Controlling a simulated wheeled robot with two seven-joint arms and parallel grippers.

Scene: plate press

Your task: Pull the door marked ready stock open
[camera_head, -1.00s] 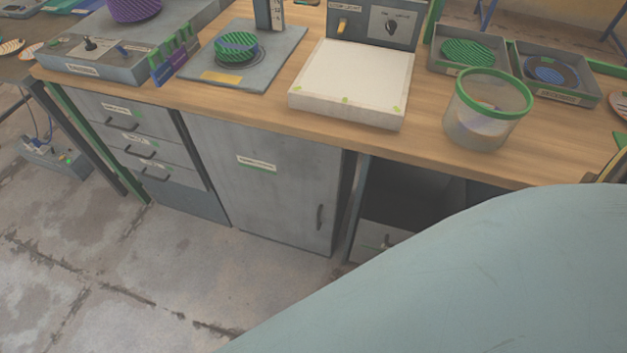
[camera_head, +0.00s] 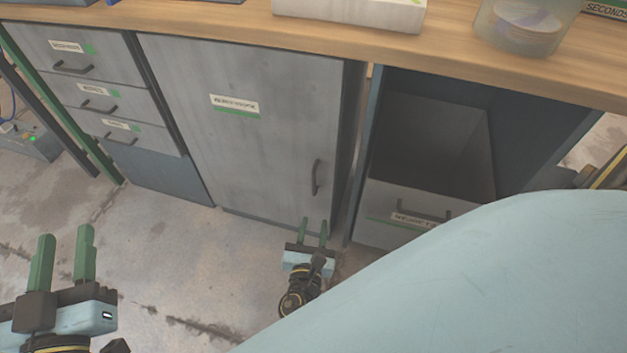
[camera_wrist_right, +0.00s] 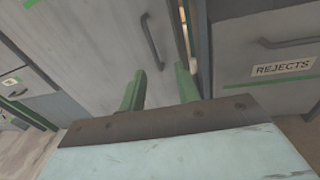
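The ready stock door (camera_head: 255,120) is a grey cabinet door with a green-striped label (camera_head: 236,105); it is closed. Its dark vertical handle (camera_head: 316,177) is near the door's right edge and also shows in the right wrist view (camera_wrist_right: 152,42). My right gripper (camera_head: 314,226) is open and empty, just below the handle and apart from it. In the right wrist view its green fingers (camera_wrist_right: 160,88) point toward the door and handle. My left gripper (camera_head: 63,250) is open and empty at the lower left, over the floor and away from the door.
The rejects drawer (camera_head: 410,210) stands pulled out to the right of the door, near my right gripper. Several closed drawers (camera_head: 95,95) are at the left. The wooden worktop (camera_head: 200,17) overhangs above. The floor (camera_head: 190,260) before the door is clear.

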